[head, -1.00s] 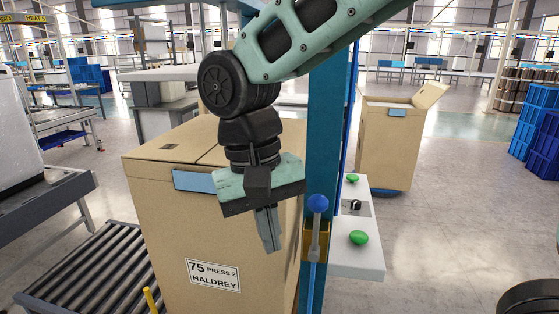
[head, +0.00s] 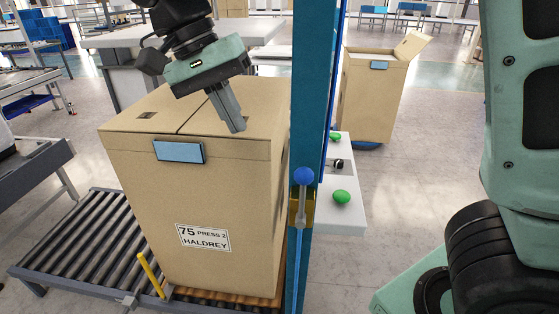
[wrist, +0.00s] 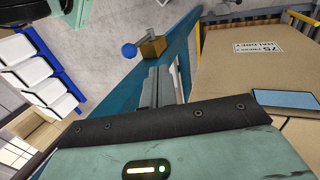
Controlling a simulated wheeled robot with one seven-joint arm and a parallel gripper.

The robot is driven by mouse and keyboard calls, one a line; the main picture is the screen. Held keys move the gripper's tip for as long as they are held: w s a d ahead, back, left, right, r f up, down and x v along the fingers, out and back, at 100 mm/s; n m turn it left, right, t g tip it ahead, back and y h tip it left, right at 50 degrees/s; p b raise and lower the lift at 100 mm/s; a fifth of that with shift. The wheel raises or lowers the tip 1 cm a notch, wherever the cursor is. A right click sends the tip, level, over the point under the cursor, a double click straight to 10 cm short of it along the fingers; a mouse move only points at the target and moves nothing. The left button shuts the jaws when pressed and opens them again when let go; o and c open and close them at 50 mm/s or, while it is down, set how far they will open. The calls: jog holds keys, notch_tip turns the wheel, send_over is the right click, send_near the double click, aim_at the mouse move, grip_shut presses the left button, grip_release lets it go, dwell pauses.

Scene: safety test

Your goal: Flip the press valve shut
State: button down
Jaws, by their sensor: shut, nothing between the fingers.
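The press valve (head: 301,211) is a brass-yellow body on the blue post, with a grey lever topped by a blue ball (head: 303,176). The lever points upward, the ball above the body. In the wrist view the valve body (wrist: 153,47) and blue ball (wrist: 129,50) show beyond my fingers, apart from them. My gripper (head: 237,127) is shut and empty, tilted with its fingers pointing down right. In the head view it appears over the top of the cardboard box, up and left of the valve. Its fingers (wrist: 163,84) also show in the wrist view.
A large cardboard box (head: 150,200) labelled Haldrey stands on a roller conveyor (head: 75,245) left of the blue post (head: 315,90). A white control panel (head: 335,220) with green buttons sits right of the valve. Another box (head: 370,105) stands behind. Floor in front right is open.

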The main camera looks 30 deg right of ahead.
jog(key=s+d+f+p, duration=0.3)
jog(key=d+f, duration=0.3)
jog(key=f, duration=0.2)
jog(key=shift+s+f, duration=0.2)
jog(key=shift+s, duration=0.5)
